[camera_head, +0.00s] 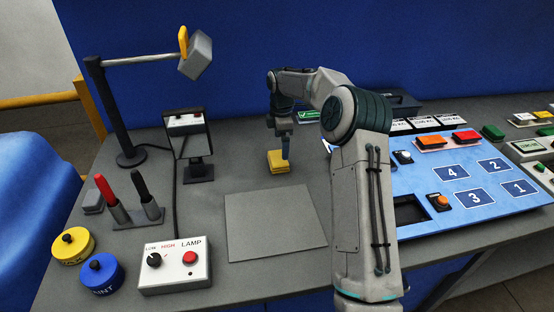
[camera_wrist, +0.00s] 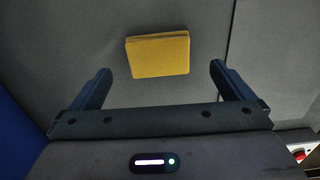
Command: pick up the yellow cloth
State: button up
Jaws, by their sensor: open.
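The yellow cloth (camera_head: 278,162) is a small folded square lying on the grey table, just behind a flat grey panel. In the wrist view the cloth (camera_wrist: 158,55) lies ahead of my gripper (camera_wrist: 163,80), between the lines of the two fingers and slightly beyond their tips. The fingers are spread wide with nothing between them. In the head view my gripper (camera_head: 285,150) points down at the cloth's right side and hides a little of it. Whether a finger touches the cloth I cannot tell.
A mirror on a stand (camera_head: 190,140) is left of the cloth. A lamp control box (camera_head: 175,265) stands at the front left, near yellow (camera_head: 73,246) and blue (camera_head: 101,274) round pots. A blue numbered panel (camera_head: 465,185) lies right. The grey panel (camera_head: 275,222) is bare.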

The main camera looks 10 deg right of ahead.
aim_at(278, 161)
jog(key=shift+w+f+p, duration=0.1)
jog(key=shift+f+p, duration=0.7)
jog(key=shift+f, duration=2.7)
jog(key=c, duration=0.8)
